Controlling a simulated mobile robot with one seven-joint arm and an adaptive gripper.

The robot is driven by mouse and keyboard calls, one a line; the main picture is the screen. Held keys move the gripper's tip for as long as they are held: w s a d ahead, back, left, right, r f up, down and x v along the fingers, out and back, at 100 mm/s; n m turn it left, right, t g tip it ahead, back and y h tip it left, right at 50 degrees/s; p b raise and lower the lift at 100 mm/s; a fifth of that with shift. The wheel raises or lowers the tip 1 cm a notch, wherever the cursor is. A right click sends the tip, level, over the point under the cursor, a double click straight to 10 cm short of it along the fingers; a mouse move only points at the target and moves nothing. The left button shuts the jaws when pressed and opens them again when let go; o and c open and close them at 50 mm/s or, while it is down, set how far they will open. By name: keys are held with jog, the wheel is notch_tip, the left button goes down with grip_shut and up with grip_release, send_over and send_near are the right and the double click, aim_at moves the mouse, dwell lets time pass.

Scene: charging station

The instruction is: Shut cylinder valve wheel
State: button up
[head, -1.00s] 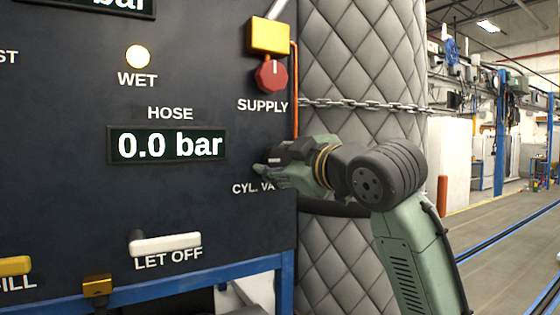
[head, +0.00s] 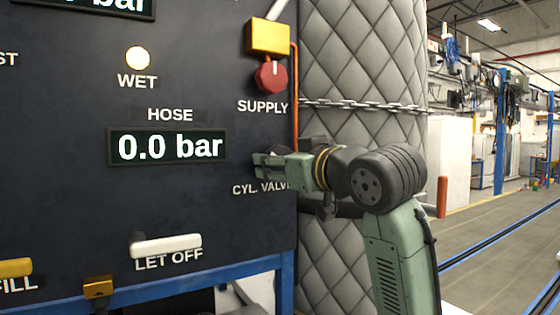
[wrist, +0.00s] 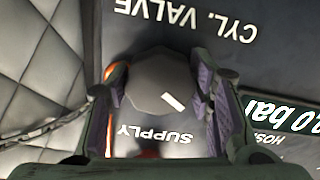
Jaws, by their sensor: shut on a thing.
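The cylinder valve wheel (wrist: 160,82) is a grey, many-sided knob with a white mark on its face, seen in the wrist view. My gripper (wrist: 163,95) has one finger on each side of it and is shut on it. In the head view, my gripper (head: 262,166) reaches from the right to the panel's right edge, just above the CYL. VALVE label (head: 260,188). It hides the wheel there. The CYL. VALVE label appears upside down in the wrist view (wrist: 187,18).
The red SUPPLY knob (head: 271,75) sits above my gripper, under a yellow block (head: 268,36). The HOSE display (head: 168,147) reads 0.0 bar. A white LET OFF lever (head: 166,244) is lower left. A quilted grey column (head: 345,55) with a chain (head: 365,106) stands behind my arm.

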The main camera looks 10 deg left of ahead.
jog(key=m, duration=0.5)
jog(key=shift+a+r+m, duration=0.1)
jog(key=shift+m, duration=0.2)
jog(key=m+p, duration=0.1)
jog(key=m, duration=0.4)
jog(key=shift+m, duration=0.3)
jog(key=o, duration=1.2)
jog(key=shift+c, duration=0.2)
jog(key=v, duration=1.2)
jog(key=shift+s, duration=0.1)
